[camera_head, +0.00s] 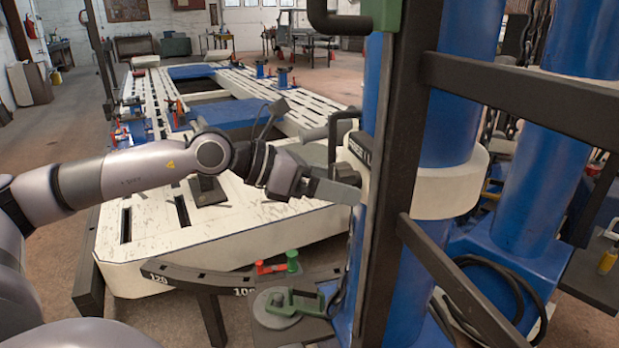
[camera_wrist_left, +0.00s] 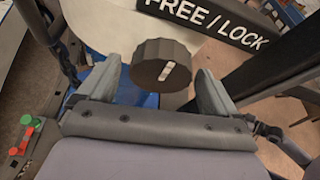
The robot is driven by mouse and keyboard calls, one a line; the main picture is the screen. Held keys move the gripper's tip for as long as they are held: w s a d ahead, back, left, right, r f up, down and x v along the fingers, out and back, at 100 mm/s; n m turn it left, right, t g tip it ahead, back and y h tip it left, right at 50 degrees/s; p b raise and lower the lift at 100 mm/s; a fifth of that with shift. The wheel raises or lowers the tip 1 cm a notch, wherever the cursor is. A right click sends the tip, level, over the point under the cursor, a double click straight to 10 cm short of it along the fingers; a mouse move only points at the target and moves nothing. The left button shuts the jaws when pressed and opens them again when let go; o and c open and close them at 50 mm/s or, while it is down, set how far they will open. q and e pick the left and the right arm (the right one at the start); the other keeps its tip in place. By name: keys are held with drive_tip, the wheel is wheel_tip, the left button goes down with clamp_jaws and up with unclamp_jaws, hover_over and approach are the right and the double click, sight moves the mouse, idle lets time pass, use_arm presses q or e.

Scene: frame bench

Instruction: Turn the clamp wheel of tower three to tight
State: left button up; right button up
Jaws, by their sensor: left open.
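The clamp wheel (camera_wrist_left: 160,66) is a dark ribbed knob with a white pointer mark, seen in the left wrist view in front of the white collar (camera_wrist_left: 105,25). A black FREE / LOCK label (camera_wrist_left: 225,20) is beside it. My left gripper (camera_wrist_left: 158,70) is open, one finger on each side of the wheel, with gaps showing on both sides. In the head view the left gripper (camera_head: 345,177) is at the white collar (camera_head: 440,190) of the blue tower (camera_head: 455,95); the wheel is mostly hidden there. My right gripper is out of view.
A dark upright post (camera_head: 395,190) and crossbars (camera_head: 510,90) stand close to the right of the gripper. A white slotted frame bench (camera_head: 190,225) lies behind the arm. Red and green handles (camera_head: 290,262) and a green clamp (camera_head: 292,302) are below.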

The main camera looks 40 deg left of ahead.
use_arm(q)
drive_tip(key=b+v, duration=0.4)
drive_tip(key=v, duration=0.2)
drive_tip(key=shift+s+b, duration=0.2)
drive_tip(key=shift+b, duration=0.15)
drive_tip(key=shift+a+r, duration=0.1)
idle(0.6)
